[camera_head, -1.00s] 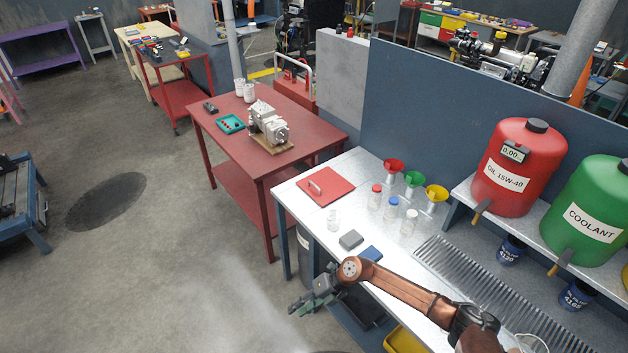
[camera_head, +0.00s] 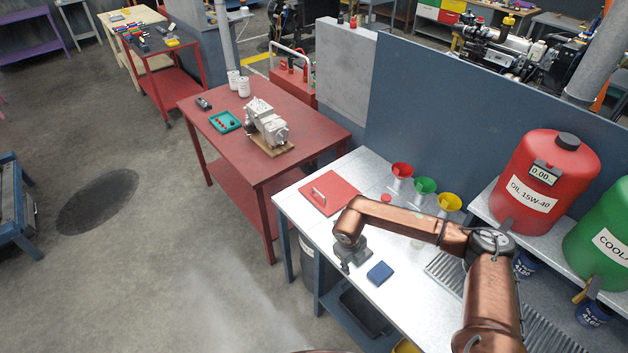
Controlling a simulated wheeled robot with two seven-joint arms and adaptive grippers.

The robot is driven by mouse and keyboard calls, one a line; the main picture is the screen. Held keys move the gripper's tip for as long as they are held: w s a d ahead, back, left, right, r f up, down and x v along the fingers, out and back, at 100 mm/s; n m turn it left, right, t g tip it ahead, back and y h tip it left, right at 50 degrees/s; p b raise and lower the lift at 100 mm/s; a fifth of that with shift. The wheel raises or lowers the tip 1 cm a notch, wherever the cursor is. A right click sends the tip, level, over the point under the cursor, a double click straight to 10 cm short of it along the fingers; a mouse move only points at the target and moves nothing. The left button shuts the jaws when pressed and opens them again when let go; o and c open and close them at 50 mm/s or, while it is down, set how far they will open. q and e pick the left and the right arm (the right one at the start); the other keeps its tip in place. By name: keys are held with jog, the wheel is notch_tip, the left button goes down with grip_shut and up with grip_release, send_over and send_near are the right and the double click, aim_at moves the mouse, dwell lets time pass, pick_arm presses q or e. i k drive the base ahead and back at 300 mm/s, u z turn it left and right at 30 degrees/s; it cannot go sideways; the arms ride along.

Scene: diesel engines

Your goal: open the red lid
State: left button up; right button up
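The red lid (camera_head: 330,193) is a flat red square with a pale bar handle. It lies flat on the left part of the metal workbench (camera_head: 296,210), and no raised edge shows. My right arm reaches in from the lower right, with its wrist just below and right of the lid. My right gripper (camera_head: 350,262) points down over the bench, near the front edge, apart from the lid. Its fingers are small and partly hidden under the wrist, so their opening is unclear. My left gripper is not in view.
A blue block (camera_head: 380,271) lies right of the gripper. Red (camera_head: 402,170), green (camera_head: 425,186) and yellow (camera_head: 449,202) funnels stand behind my arm, which hides most of the bottles. A red oil tank (camera_head: 545,180) stands on the right shelf. A red table (camera_head: 215,140) stands left.

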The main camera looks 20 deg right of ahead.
aim_at(328, 191)
jog(key=i, duration=1.45)
